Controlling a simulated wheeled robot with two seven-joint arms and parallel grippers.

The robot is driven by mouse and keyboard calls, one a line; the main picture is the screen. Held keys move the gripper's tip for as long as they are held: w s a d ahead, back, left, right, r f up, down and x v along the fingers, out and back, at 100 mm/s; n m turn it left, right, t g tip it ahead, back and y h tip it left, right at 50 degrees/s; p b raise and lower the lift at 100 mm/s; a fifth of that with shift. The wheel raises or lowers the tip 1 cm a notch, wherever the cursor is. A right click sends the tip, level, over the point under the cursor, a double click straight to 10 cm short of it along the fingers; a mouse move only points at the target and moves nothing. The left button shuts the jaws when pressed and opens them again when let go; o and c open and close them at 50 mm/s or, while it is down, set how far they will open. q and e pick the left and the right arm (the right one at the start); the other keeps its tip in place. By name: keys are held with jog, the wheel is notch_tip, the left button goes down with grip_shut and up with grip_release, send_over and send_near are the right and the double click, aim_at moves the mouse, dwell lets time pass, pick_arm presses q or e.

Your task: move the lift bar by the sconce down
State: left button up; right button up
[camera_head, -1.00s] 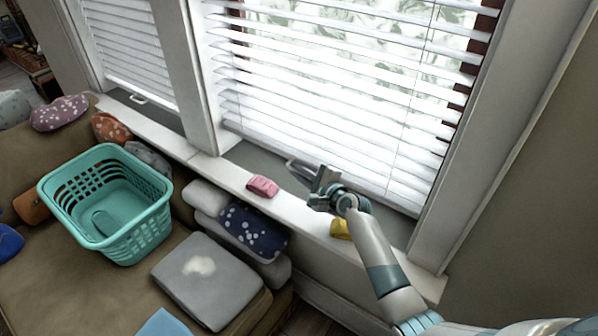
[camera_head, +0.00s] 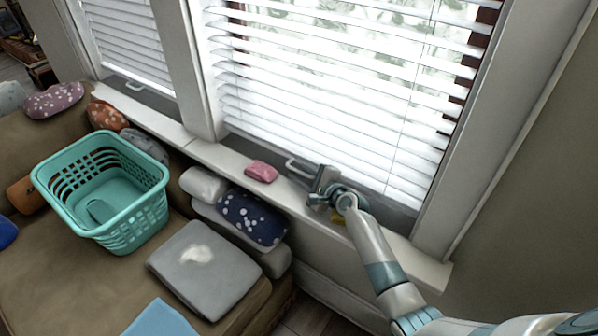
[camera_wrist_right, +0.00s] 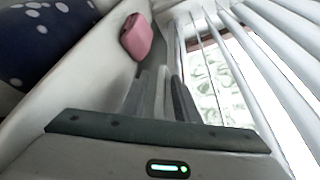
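The lift bar (camera_head: 297,167) is a pale looped handle at the bottom of the right window's white blind (camera_head: 330,110). My right gripper (camera_head: 320,184) is at the bar's right part, just above the sill, and appears shut on it. The bar's left end sticks out past the fingers. In the right wrist view, the dark fingers (camera_wrist_right: 165,98) stand close together with a pale strip between them. The exact contact is hard to see. The left gripper is not in view. No sconce shows.
A pink object (camera_head: 261,171) lies on the sill left of the gripper. A teal basket (camera_head: 150,222) and cushions are on the sofa.

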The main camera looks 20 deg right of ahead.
aim_at(336, 158)
jog(key=shift+r, duration=0.15)
jog(key=shift+r, duration=0.25)
notch_tip(336, 158, up, 3)
jog(key=shift+r+p, duration=0.1)
jog(key=shift+p, duration=0.4)
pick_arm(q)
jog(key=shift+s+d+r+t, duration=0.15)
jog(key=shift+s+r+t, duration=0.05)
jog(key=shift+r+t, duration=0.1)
pick_arm(e)
jog(key=s+d+r, duration=0.4)
jog(key=s+d, duration=0.1)
jog(key=s+d+r, duration=0.3)
jog(key=shift+s, duration=0.25)
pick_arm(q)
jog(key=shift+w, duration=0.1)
